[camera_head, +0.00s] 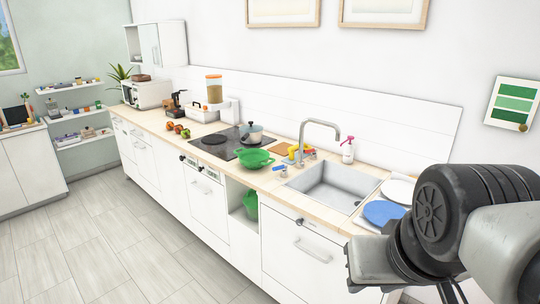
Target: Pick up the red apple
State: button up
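A small red fruit (170,126), which looks like the red apple, lies on the wooden countertop (155,122), left of the stove. A darker reddish fruit (178,129) and a green one (186,134) lie close beside it. They are small at this distance, so their exact kinds are hard to tell. My arm fills the lower right, with a black round joint and a light grey blocky part. This is far from the fruit, near the counter's right end. I cannot make out fingertips or anything held.
A black stove (228,144) with a pot (252,133) and green pan (255,158) lies right of the fruit. Further right are a sink (333,184), tall faucet (320,130) and blue plate (383,212). A microwave (146,94) stands left. The floor (110,240) along the cabinets is clear.

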aim_at(178, 127)
jog(key=i+j+u, duration=1.15)
jog(key=i+u, duration=0.5)
jog(key=i, duration=1.5)
jog(key=i+z, duration=0.2)
jog(key=i, duration=0.3)
jog(key=i+z, duration=0.2)
jog(key=i, duration=0.25)
jog(key=i+j+z, duration=0.2)
jog(key=i, duration=0.3)
